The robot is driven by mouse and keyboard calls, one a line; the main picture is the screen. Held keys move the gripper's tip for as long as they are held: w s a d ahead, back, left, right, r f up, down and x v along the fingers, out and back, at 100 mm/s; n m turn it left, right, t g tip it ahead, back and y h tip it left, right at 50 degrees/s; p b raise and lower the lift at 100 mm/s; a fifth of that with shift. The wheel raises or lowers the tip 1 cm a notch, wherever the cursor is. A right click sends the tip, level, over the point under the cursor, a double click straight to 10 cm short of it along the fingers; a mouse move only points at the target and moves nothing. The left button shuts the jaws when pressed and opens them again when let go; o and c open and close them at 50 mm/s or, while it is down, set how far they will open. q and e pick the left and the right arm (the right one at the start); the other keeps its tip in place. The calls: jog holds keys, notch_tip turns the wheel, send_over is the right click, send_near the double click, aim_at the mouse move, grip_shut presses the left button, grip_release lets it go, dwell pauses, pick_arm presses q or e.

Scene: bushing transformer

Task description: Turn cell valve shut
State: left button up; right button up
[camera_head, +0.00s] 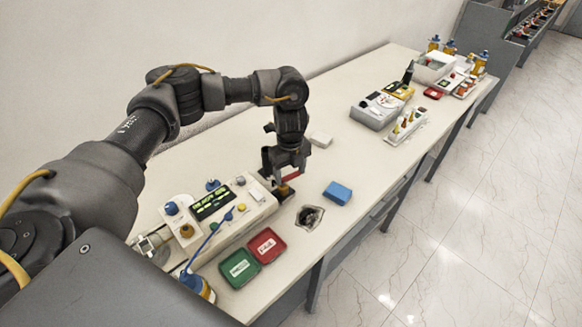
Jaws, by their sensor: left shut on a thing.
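My left gripper (284,178) reaches down from above to a small dark block with a yellowish top (284,191), just right of the white instrument. It is shut on a small red-and-white part (290,172), which looks like the cell valve's handle. The fingers hide most of the valve, so its turn angle cannot be told. My right gripper is not in view.
The white instrument (222,222) with a green display stands left of the gripper. The middle of the bench (350,160) is mostly clear.

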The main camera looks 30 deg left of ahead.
pick_arm(q)
jog(key=shift+w+a+r+n+p, duration=0.15)
jog(key=shift+n+p, duration=0.2)
jog(key=shift+n, duration=0.2)
jog(key=shift+w+a+n+p, duration=0.15)
jog(key=shift+n+p, duration=0.2)
jog(key=shift+n, duration=0.2)
jog(key=shift+s, duration=0.1)
jog(key=o, duration=1)
notch_tip(320, 180, up, 11)
jog(key=shift+f+b, duration=0.2)
jog(key=shift+b, duration=0.35)
